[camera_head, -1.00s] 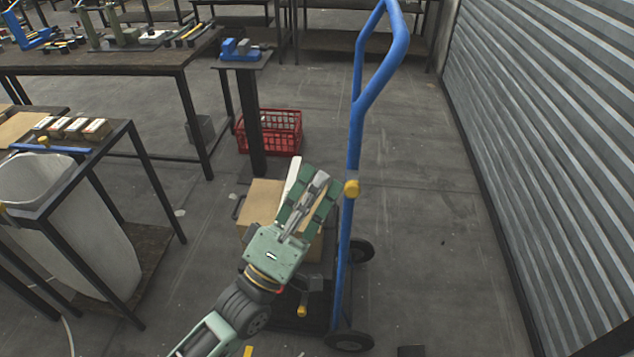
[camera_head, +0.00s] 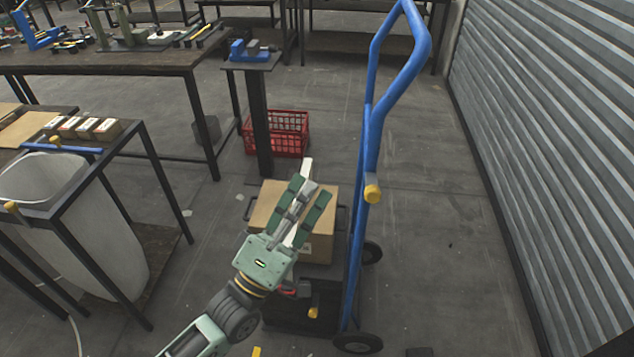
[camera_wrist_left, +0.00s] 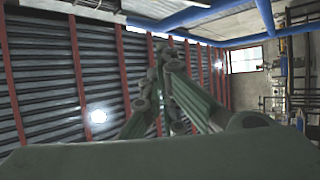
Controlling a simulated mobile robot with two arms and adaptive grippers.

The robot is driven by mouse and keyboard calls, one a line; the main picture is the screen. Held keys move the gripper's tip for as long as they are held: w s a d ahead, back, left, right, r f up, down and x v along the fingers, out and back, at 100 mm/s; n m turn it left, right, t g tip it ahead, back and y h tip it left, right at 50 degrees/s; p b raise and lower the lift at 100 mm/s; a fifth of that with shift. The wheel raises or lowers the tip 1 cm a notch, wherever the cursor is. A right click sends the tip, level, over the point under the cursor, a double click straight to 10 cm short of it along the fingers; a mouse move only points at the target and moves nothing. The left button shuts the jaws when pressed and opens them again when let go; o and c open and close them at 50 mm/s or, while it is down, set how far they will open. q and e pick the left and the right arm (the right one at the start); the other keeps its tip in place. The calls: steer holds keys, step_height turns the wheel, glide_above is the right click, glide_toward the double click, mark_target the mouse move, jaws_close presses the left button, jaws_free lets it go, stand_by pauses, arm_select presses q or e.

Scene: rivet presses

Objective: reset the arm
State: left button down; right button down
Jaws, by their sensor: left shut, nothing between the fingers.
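My left gripper (camera_head: 302,199) is in the lower middle of the head view, its green fingers pointing up and slightly right. It is shut and empty. It appears in front of a cardboard box (camera_head: 318,245) and left of a blue hand truck (camera_head: 366,190); I cannot tell the exact gap to the box. In the left wrist view the green fingers (camera_wrist_left: 168,85) come together against a corrugated wall and blue beams. My right gripper is in neither view.
A red crate (camera_head: 277,146) sits on the floor behind a post stand with a blue vise (camera_head: 248,50). A table frame with a white bin (camera_head: 85,235) stands at left, a workbench (camera_head: 110,62) behind. A corrugated shutter (camera_head: 550,140) bounds the right. Floor between hand truck and shutter is mostly clear.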

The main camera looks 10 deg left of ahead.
arm_select(q)
steer(key=f, duration=0.1)
steer(key=s+a+f, duration=0.1)
steer(key=a+f+b, duration=0.1)
steer(key=f, duration=0.1)
steer(key=shift+s+f, duration=0.1)
steer(key=shift+s, duration=0.25)
